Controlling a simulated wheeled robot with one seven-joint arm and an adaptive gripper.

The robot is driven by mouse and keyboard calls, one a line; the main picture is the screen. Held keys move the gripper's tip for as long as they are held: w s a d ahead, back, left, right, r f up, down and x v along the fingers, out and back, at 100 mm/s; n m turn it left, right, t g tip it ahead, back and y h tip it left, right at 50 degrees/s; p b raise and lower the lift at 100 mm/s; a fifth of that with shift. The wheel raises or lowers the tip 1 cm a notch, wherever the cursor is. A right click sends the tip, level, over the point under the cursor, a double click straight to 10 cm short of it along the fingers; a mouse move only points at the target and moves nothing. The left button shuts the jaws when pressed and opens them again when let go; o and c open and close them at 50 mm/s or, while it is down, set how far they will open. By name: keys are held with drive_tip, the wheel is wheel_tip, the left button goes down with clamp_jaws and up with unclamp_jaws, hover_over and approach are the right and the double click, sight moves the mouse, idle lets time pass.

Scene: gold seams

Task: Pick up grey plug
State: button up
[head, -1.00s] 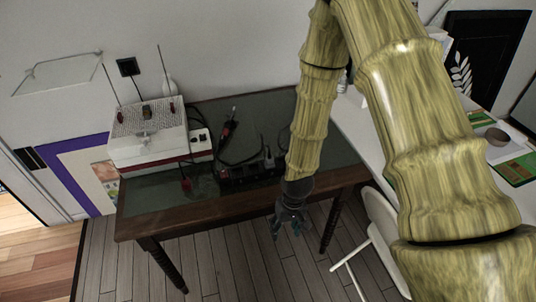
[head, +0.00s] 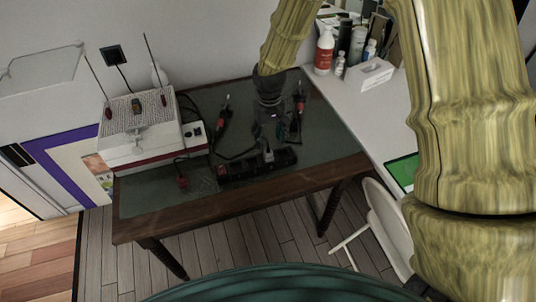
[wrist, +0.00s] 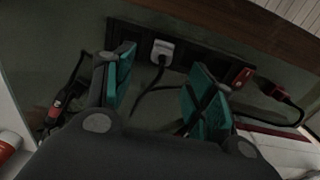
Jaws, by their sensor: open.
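The grey plug (head: 268,155) sits in a black power strip (head: 240,171) near the front edge of the dark table. In the wrist view the plug (wrist: 162,48) looks pale, with a dark cord running from it, and it sits in the strip (wrist: 205,57). My gripper (head: 287,133) is above the table, behind the plug in the head view. In the wrist view its teal-padded fingers (wrist: 163,85) are spread apart, with the plug beyond them, framed by the gap. Nothing is held between them.
A white box (head: 138,125) with antenna-like rods stands at the table's left. Red-and-black tools (head: 222,118) and dark cables lie around the strip. A white desk (head: 385,115) with bottles and a tissue box (head: 370,74) adjoins at right. A white chair (head: 386,225) stands nearby.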

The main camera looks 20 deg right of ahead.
sight(268, 151)
drive_tip(key=shift+s+a+f+p, duration=0.1)
drive_tip(key=shift+f+p, duration=0.45)
drive_tip(key=shift+f, duration=1.35)
drive_tip(key=shift+a+f+p, duration=0.1)
drive_tip(key=shift+f+p, duration=0.4)
drive_tip(key=shift+f, duration=1.35)
drive_tip(key=c, duration=1.1)
